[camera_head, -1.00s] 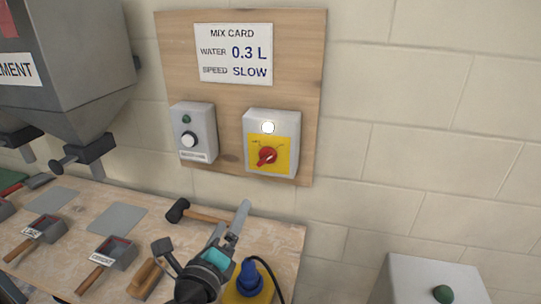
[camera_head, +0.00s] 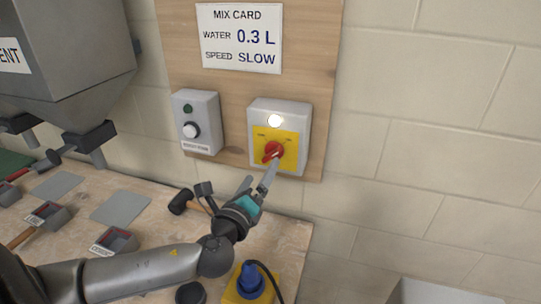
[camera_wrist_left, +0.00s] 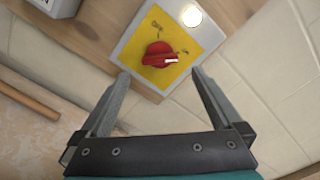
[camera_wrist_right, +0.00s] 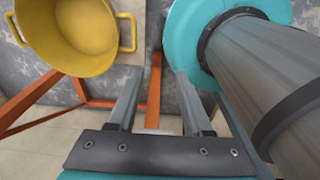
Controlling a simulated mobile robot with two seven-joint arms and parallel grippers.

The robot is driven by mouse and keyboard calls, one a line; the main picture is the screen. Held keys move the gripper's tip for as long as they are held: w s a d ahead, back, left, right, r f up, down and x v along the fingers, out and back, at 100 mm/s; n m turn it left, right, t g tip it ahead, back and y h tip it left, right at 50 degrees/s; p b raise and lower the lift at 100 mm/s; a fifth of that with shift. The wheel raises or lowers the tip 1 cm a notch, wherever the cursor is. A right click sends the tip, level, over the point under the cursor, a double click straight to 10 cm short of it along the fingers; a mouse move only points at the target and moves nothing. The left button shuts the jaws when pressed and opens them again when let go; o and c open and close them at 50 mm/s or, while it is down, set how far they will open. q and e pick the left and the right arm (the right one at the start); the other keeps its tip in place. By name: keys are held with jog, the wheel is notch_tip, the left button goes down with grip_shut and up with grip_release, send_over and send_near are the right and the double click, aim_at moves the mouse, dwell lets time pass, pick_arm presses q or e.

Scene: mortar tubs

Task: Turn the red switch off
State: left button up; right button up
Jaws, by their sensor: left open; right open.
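The red switch (camera_head: 273,151) is a rotary knob on a yellow plate on a grey box, fixed to a wooden wall board. A round lamp (camera_head: 275,121) above it glows whitish. In the left wrist view the knob (camera_wrist_left: 159,54) shows beyond the fingertips, with its pale pointer mark toward the right. My left gripper (camera_head: 257,183) is open and just below the knob, its fingers pointing up at it. The fingertips seem apart from the knob. My right gripper (camera_wrist_right: 160,80) is open and empty in the right wrist view; it is not in the head view.
A second grey box (camera_head: 196,122) with a white knob and green lamp is at left. The mix card (camera_head: 239,38) hangs above. A hammer (camera_head: 181,201), scoops and a blue plug (camera_head: 250,279) lie on the bench. A yellow tub (camera_wrist_right: 85,35) is near my right gripper.

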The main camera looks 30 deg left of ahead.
aim_at(270, 158)
pick_arm(q)
jog(key=x, duration=0.8)
jog(key=shift+w, duration=0.15)
jog(key=c, duration=1.2)
jog(key=shift+c, duration=0.2)
